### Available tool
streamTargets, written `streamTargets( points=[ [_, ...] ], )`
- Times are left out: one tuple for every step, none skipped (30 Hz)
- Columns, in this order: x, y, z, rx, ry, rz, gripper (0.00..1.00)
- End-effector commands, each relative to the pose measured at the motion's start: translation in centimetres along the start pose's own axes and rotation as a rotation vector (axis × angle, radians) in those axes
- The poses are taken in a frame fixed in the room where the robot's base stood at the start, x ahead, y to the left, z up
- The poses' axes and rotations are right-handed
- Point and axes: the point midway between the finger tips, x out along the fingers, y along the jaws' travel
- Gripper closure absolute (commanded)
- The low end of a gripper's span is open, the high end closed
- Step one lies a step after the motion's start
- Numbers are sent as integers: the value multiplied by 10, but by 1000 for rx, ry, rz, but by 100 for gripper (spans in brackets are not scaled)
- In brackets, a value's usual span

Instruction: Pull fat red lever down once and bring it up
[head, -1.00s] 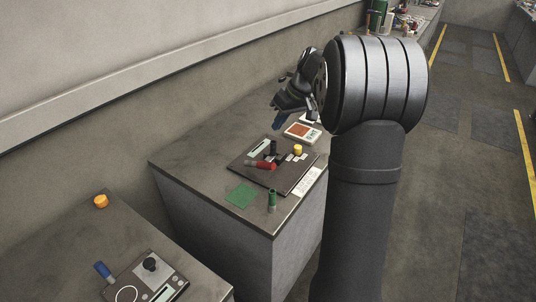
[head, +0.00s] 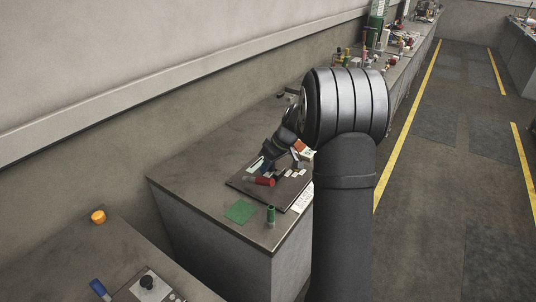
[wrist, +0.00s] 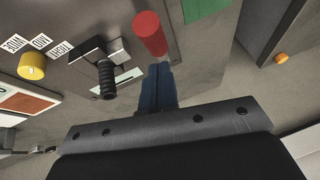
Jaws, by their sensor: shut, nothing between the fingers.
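The fat red lever (head: 265,182) lies low across the dark panel (head: 241,187) on the bench; its red grip also shows in the wrist view (wrist: 150,34), just beyond my fingertips. My gripper (head: 274,172) is over the panel, behind the red grip. In the wrist view its blue fingers (wrist: 158,72) are together with nothing between them, and their tips are close to the end of the red grip. I cannot tell whether they touch it. The arm hides part of the panel in the head view.
A black-handled lever (wrist: 106,78) and a yellow knob (wrist: 32,66) are beside the red lever. A green square (head: 241,212) and a green cylinder (head: 270,216) are near the bench's front edge. Another bench with an orange knob (head: 98,217) stands at lower left.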

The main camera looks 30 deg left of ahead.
Motion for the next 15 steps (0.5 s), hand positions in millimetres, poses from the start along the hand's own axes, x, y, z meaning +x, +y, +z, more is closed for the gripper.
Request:
streamTargets(
  points=[
    [4, 0, 4, 1, -2, -2, 100],
    [6, 0, 6, 1, -2, -2, 100],
    [8, 0, 8, 0, -1, -1, 100],
    [8, 0, 8, 0, -1, -1, 100],
    [9, 0, 9, -1, -1, 0, 100],
    [10, 0, 10, -1, -1, 0, 100],
    [10, 0, 10, -1, -1, 0, 100],
    [10, 0, 10, -1, -1, 0, 100],
    [10, 0, 10, -1, -1, 0, 100],
    [10, 0, 10, -1, -1, 0, 100],
    [10, 0, 10, -1, -1, 0, 100],
    [10, 0, 10, -1, -1, 0, 100],
    [10, 0, 10, -1, -1, 0, 100],
    [10, 0, 10, -1, -1, 0, 100],
    [10, 0, 10, -1, -1, 0, 100]
  ],
)
